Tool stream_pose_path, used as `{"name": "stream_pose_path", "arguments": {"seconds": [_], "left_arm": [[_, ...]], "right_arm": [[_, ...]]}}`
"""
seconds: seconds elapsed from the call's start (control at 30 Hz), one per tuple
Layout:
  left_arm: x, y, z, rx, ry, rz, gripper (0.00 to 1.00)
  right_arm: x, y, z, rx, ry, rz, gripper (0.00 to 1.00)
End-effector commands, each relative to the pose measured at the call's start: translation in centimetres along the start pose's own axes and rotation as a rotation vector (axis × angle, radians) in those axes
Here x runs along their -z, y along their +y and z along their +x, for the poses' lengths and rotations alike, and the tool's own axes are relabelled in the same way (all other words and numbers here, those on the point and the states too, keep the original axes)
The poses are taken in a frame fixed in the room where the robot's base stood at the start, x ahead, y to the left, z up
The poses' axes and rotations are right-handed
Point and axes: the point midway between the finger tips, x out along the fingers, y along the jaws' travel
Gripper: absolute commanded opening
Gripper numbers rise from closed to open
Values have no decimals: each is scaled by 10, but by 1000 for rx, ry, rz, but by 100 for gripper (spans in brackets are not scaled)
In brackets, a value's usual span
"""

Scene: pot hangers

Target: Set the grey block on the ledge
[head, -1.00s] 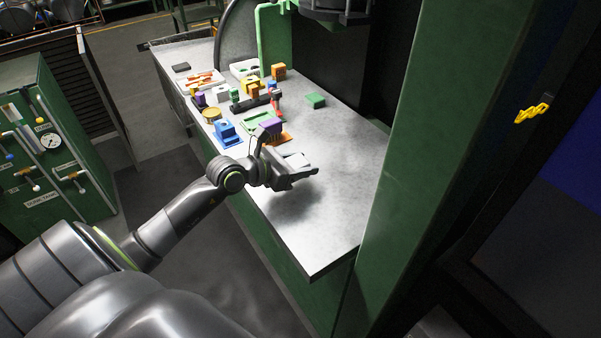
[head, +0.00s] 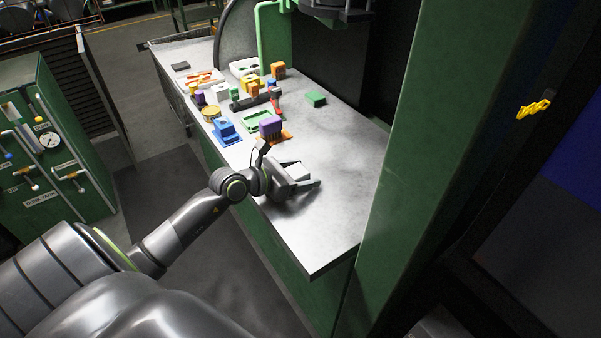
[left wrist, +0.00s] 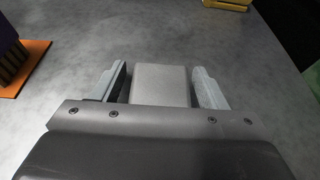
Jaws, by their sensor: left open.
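The grey block (left wrist: 162,84) stands between the two spread fingers of my left gripper (head: 308,175), with a narrow gap visible on each side in the left wrist view. My left gripper is open, low over the grey metal worktop (head: 335,215). In the head view the pale top of the block (head: 297,171) shows among the fingers, and its base is hidden. I cannot make out a separate ledge for certain. My right gripper is not in view.
A purple block (head: 270,127) on an orange base is just beyond the gripper. Several coloured blocks and trays crowd the far left of the worktop. A green block (head: 316,99) lies farther back. A green pillar (head: 430,140) bounds the right; the front worktop is clear.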

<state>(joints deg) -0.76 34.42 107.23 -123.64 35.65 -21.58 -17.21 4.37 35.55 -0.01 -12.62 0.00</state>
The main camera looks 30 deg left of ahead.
Motion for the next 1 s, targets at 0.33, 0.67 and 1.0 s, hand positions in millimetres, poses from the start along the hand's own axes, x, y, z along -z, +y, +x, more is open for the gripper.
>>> {"name": "stream_pose_path", "arguments": {"seconds": [0.33, 0.67, 1.0], "left_arm": [[-2, 1, -21, -1, 3, 4, 67], [-2, 1, -83, -1, 6, 5, 67], [-3, 0, -118, 0, 3, 1, 67]], "right_arm": [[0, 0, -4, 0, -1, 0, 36], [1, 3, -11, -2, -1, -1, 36], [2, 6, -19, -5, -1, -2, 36]]}}
